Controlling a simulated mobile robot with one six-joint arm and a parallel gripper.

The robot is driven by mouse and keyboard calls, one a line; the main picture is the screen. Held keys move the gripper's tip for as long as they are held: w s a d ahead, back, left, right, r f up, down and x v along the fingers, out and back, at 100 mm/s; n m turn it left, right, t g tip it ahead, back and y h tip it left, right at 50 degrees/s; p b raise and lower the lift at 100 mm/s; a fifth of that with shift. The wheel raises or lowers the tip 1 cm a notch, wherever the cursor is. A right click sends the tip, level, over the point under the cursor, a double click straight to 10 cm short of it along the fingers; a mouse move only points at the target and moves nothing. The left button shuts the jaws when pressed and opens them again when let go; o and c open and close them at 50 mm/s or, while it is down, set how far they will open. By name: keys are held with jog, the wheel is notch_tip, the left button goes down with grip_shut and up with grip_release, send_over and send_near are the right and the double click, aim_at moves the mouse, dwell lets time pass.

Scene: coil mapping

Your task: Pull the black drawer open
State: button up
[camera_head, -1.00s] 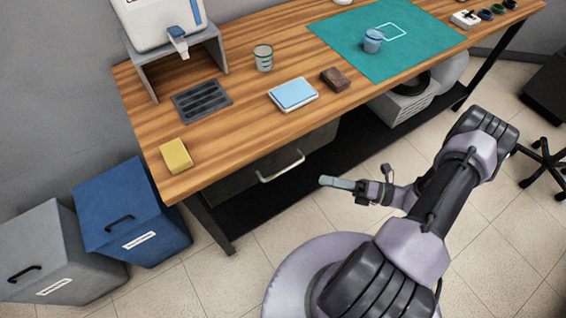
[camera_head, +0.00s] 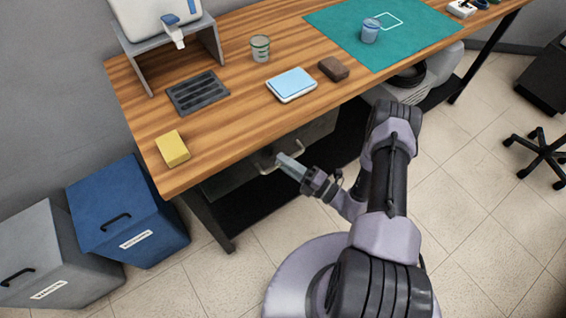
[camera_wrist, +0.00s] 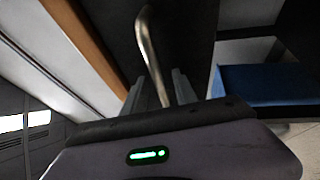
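The black drawer (camera_head: 232,179) sits under the front of the wooden table and looks closed. In the wrist view, the metal handle (camera_wrist: 152,50) runs down from the dark drawer front (camera_wrist: 188,35) into the space between the fingers of my gripper (camera_wrist: 158,88). The two fingers stand apart, one on each side of the handle. I see no clear contact between fingers and handle.
The wooden table (camera_head: 225,135) overhangs the drawer and carries a yellow block (camera_head: 172,149), a blue-topped box (camera_head: 291,84) and a brown block (camera_head: 333,68). A blue bin (camera_head: 130,215) and grey bin (camera_head: 55,265) stand at left.

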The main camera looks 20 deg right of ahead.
jog(key=shift+w+a+r, duration=0.1)
jog(key=shift+w+a, duration=0.15)
grip_shut()
dwell(1.4)
